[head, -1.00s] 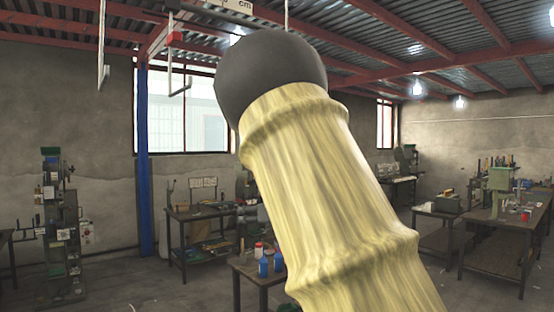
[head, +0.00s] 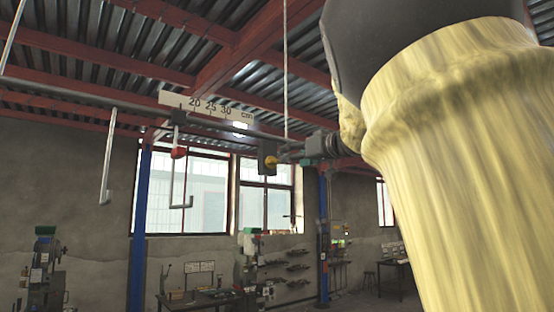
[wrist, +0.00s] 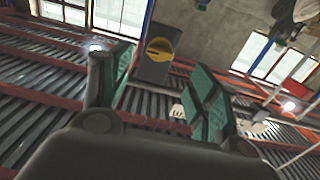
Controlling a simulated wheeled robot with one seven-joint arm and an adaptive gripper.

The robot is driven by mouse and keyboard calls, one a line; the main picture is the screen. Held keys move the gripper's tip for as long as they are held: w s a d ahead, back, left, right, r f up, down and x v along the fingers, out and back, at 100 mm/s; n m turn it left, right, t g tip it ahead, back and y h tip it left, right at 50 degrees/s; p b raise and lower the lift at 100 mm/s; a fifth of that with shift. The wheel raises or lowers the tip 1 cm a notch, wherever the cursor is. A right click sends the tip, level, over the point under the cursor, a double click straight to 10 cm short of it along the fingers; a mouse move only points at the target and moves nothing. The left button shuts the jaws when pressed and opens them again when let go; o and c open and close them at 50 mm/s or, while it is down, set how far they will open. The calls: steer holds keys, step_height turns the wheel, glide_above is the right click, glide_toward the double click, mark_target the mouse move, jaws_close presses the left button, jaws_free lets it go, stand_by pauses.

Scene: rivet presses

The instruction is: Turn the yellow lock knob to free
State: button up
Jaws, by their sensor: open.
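The yellow lock knob (head: 271,161) is small and round on a dark block (head: 268,148) on the overhead rail, in the middle of the head view. In the wrist view the yellow knob (wrist: 159,49) sits on the face of its grey block (wrist: 152,72), with a raised bar across it, between my two fingers. My gripper (wrist: 160,85) is open and empty, its green-padded fingers apart on either side of the knob. In the head view my gripper (head: 305,156) is just right of the block. I cannot tell whether it touches anything.
A scale plate (head: 207,108) marked in cm hangs above the rail. A thin cord (head: 285,70) hangs near the block. Workbenches stand far below.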

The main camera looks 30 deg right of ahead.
mark_target(277, 161)
steer(key=w+p, duration=0.1)
steer(key=w, duration=0.1)
steer(key=w+p, duration=0.1)
steer(key=w, duration=0.2)
steer(key=w+p, duration=0.1)
steer(key=w, duration=0.1)
steer(key=shift+w+a, duration=0.25)
steer(key=shift+w, duration=0.05)
steer(key=shift+w+a, duration=0.1)
steer(key=shift+w, duration=0.55)
steer(key=shift+s, duration=0.1)
steer(key=c, duration=1)
